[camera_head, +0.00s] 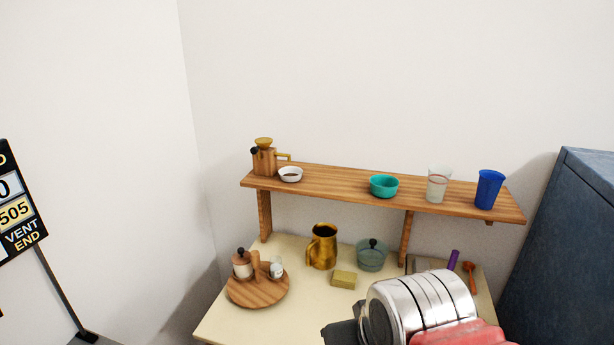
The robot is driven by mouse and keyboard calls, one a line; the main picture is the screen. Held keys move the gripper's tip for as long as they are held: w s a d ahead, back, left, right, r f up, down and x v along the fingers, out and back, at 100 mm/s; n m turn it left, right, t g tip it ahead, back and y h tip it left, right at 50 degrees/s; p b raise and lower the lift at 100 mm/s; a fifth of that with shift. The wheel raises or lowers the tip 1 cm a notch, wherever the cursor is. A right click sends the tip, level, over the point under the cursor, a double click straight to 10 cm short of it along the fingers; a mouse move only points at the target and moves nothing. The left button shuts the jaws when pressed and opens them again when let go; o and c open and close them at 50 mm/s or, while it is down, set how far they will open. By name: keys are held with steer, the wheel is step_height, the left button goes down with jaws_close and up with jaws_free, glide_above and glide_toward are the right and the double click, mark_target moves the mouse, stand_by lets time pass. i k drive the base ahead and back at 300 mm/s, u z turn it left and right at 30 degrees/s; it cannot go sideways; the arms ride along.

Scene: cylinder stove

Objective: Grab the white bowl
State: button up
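The small white bowl (290,174) stands upright on the left part of the wooden shelf, with a dark inside showing. It sits just right of a wooden pot with a brass-coloured top and handle. My arm reaches in at the bottom right of the view, its silver cylindrical part in front of the table. A dark piece of my gripper (343,333) shows at the bottom edge, low and right of the bowl and well apart from it. Its fingertips are not clearly seen, so its opening cannot be told.
The wooden shelf (340,182) also holds the wooden pot (264,161), a teal bowl (384,186), a clear cup (438,185) and a blue cup (489,189). Below, the table (228,322) holds a brass pitcher (323,248), a glass pot (371,256) and a round wooden tray (258,297).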

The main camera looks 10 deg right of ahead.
mark_target(287, 174)
steer(key=u, duration=0.5)
steer(key=k, duration=1.35)
steer(key=u, duration=0.6)
steer(key=i, duration=1.55)
steer(key=u, duration=0.65)
